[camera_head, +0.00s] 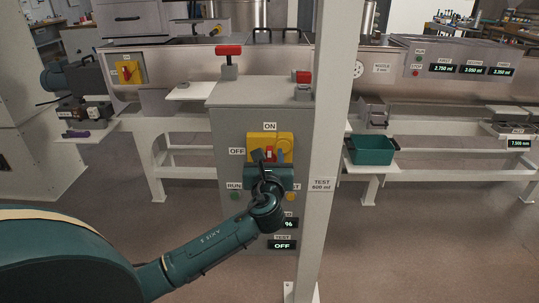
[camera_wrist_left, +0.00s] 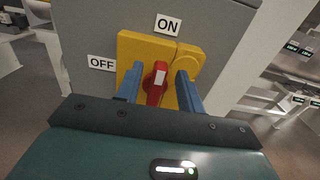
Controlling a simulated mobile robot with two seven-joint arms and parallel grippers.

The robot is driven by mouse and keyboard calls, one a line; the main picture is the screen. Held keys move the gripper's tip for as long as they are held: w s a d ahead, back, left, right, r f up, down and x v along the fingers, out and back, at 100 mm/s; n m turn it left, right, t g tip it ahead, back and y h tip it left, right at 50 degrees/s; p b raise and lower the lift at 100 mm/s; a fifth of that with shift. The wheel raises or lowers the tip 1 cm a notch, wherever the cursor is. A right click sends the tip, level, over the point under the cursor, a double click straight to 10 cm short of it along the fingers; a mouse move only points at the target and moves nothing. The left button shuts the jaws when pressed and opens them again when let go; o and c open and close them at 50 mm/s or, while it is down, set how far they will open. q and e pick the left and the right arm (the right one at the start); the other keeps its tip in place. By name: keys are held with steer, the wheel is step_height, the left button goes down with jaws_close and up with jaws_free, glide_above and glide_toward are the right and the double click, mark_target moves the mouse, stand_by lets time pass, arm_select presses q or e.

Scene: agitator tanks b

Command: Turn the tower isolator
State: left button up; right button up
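The tower isolator (camera_head: 284,143) is a yellow plate with a red handle on the front of a grey box, labelled ON above and OFF at left. In the left wrist view the red handle (camera_wrist_left: 155,88) stands nearly upright, its white mark towards the ON label (camera_wrist_left: 168,25). My left gripper (camera_head: 269,157) is in front of the isolator. In the left wrist view its blue fingers (camera_wrist_left: 159,88) stand on both sides of the handle, with a visible gap on each side. The gripper hides the lower part of the isolator. My right gripper is not in view.
Below the isolator are a green RUN button (camera_head: 235,196), an orange button (camera_head: 291,196) and a display reading OFF (camera_head: 282,245). A pale post (camera_head: 332,120) stands close at right. Another yellow switch (camera_head: 129,73) is at left, and a teal bin (camera_head: 371,150) at right.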

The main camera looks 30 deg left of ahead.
arm_select(q)
steer(key=shift+w+a, duration=0.25)
steer(key=shift+w, duration=0.2)
jaws_close()
